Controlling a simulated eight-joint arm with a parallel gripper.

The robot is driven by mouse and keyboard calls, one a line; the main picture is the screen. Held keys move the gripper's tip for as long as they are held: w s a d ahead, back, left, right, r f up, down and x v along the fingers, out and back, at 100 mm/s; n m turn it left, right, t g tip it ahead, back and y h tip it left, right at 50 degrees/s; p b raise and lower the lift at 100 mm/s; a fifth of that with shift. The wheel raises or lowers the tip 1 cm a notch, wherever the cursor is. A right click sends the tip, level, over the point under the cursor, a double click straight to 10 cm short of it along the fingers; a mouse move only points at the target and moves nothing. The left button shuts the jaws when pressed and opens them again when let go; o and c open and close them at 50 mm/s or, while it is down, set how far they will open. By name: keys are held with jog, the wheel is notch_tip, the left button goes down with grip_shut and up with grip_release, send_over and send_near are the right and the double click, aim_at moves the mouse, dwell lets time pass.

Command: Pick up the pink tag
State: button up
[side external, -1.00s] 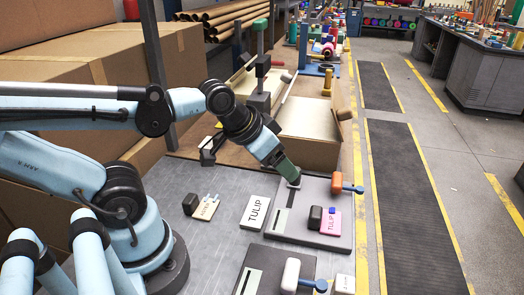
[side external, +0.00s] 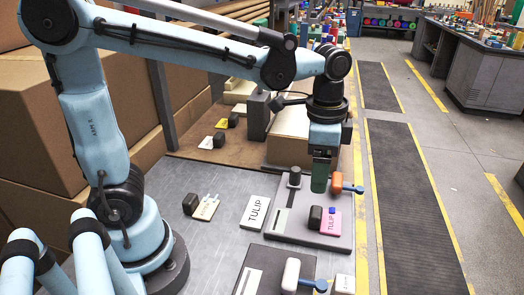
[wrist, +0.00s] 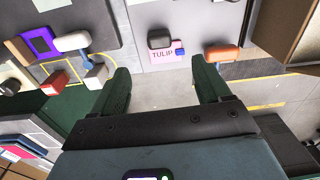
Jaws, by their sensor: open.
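The pink tag (side external: 329,224) lies on a grey board (side external: 285,232) in the side view. It bears the word TULIP, and a black block (side external: 315,217) and a small blue piece sit at its edge. My gripper (side external: 319,186) points down above the board, just behind and above the tag, apart from it. In the wrist view the pink tag (wrist: 163,56) shows between and beyond the fingertips of my gripper (wrist: 161,75). The fingers are apart with nothing between them.
A second board (side external: 268,268) with a white-headed piece (side external: 290,275) is nearer. A beige tag (side external: 206,208) lies further left.

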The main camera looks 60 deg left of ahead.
send_over(313, 210)
jog(key=f, duration=0.6)
jog(key=shift+w+d+f, duration=0.1)
jog(key=shift+d+f, duration=0.2)
jog(key=shift+a+f, duration=0.15)
jog(key=shift+f, duration=1.3)
jog(key=shift+a+f, duration=0.15)
jog(key=shift+f, duration=1.25)
jog(key=c, duration=1.4)
jog(key=shift+r, duration=0.1)
jog(key=shift+r, duration=0.1)
